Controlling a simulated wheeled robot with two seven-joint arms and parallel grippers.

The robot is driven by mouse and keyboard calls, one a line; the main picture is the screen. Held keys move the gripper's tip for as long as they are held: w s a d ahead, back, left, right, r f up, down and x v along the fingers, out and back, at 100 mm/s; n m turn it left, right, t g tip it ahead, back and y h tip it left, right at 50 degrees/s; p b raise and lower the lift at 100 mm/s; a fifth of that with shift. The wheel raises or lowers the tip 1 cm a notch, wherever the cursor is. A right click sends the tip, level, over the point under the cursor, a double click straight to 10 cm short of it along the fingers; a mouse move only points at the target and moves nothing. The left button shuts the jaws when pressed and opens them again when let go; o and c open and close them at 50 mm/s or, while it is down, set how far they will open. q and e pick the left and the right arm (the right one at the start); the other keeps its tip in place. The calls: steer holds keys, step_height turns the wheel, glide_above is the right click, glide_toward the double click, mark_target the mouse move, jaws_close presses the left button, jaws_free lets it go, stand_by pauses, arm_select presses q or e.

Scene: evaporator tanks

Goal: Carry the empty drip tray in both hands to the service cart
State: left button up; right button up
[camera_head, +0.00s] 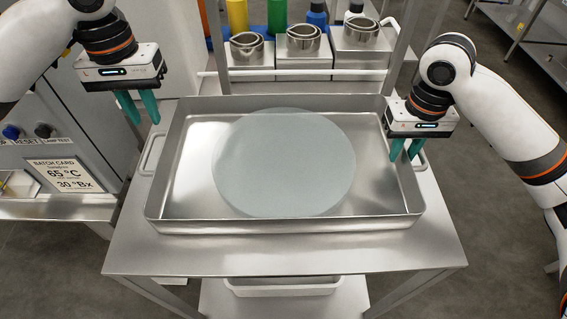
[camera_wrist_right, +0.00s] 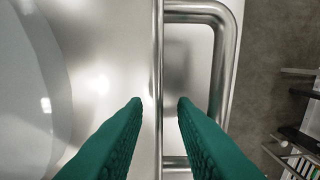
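The drip tray (camera_head: 290,226) is a wide, shallow steel tray lying level on a steel table. A pale blue-grey round patch (camera_head: 284,160) shows in it; I cannot tell whether it is liquid or a disc. It has a loop handle at its left end (camera_head: 152,154) and another at its right end (camera_wrist_right: 228,60). My left gripper (camera_head: 146,123) is open and empty, above and apart from the left handle. My right gripper (camera_head: 404,159) is open at the right end. In the right wrist view its fingers (camera_wrist_right: 160,100) straddle the tray's rim line; contact is unclear.
The steel table (camera_head: 290,258) has a bare front strip, with a white bin (camera_head: 284,287) on the shelf below. Steel pots (camera_head: 303,38) stand on boxes behind the tray, beyond a pale rail (camera_head: 300,73). A control panel with a batch card (camera_head: 62,175) is at left. Grey floor is open at right.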

step_height(320, 180, up, 12)
stand_by(0.5)
steer(key=shift+f, duration=0.1)
